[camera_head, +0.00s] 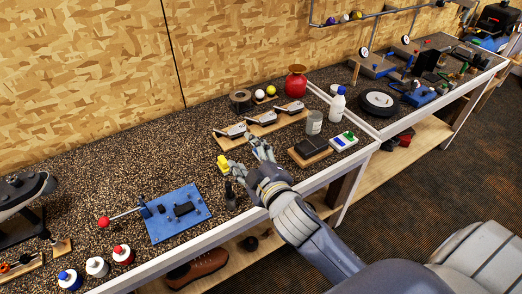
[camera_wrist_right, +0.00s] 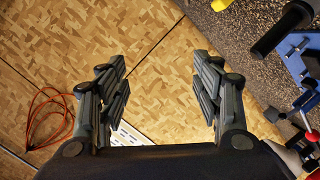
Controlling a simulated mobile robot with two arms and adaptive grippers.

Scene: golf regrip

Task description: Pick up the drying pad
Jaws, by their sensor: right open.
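A dark flat pad on a wooden base (camera_head: 310,149) lies near the bench's front edge, right of my right gripper; it may be the drying pad, but I cannot tell for sure. My right gripper (camera_head: 249,156) is raised over the bench, open and empty, apart from that pad. In the right wrist view its two fingers (camera_wrist_right: 160,78) stand wide apart with only the wooden wall showing between them. The pad does not show in the wrist view. My left gripper is not in view.
A yellow object (camera_head: 223,164) is just left of the right gripper. A blue fixture (camera_head: 178,213) lies further left. A white tray (camera_head: 343,141), a grey can (camera_head: 314,123) and a white bottle (camera_head: 338,104) stand right of the gripper. Golf clubheads (camera_head: 264,118) rest behind it.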

